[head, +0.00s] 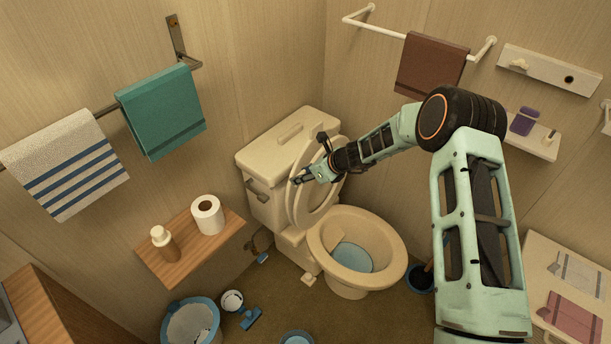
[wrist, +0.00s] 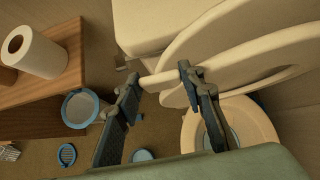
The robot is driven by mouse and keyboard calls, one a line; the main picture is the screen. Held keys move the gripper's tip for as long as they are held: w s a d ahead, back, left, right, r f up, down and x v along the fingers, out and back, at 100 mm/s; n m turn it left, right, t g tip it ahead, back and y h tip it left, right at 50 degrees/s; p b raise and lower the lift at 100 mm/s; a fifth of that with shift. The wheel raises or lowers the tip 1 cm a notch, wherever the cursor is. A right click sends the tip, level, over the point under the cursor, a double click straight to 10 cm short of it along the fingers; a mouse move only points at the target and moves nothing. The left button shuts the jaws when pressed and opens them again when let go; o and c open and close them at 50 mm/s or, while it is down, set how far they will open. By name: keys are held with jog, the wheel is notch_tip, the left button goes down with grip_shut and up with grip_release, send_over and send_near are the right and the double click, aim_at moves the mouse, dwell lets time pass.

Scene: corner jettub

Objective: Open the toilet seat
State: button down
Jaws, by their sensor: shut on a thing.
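The cream toilet seat (head: 301,208) stands raised in front of the tank (head: 290,137). It shows in the wrist view (wrist: 265,65), with a second cream oval panel (wrist: 215,28), apparently the lid, behind it. The bowl (head: 325,235) is uncovered and water shows inside. My gripper (head: 297,180) is at the left side of the raised seat. In the wrist view my gripper (wrist: 156,76) has its fingers apart, with a cream piece between the tips and the right finger against the seat. It is shut on what looks like the seat; the exact contact is unclear.
A wooden shelf (head: 168,262) with a paper roll (head: 207,215) and a bottle (head: 164,243) is on the left. A blue bin (head: 190,322) and a blue-handled item (head: 240,310) are on the floor. A brown towel (head: 430,68) hangs behind my arm. A pale cabinet is at right.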

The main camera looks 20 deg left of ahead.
jog(key=shift+a+r, duration=0.2)
jog(key=c, duration=1.6)
grip_release()
jog(key=shift+d, duration=0.1)
jog(key=shift+f, duration=0.1)
jog(key=shift+d, duration=0.1)
jog(key=v, duration=1.2)
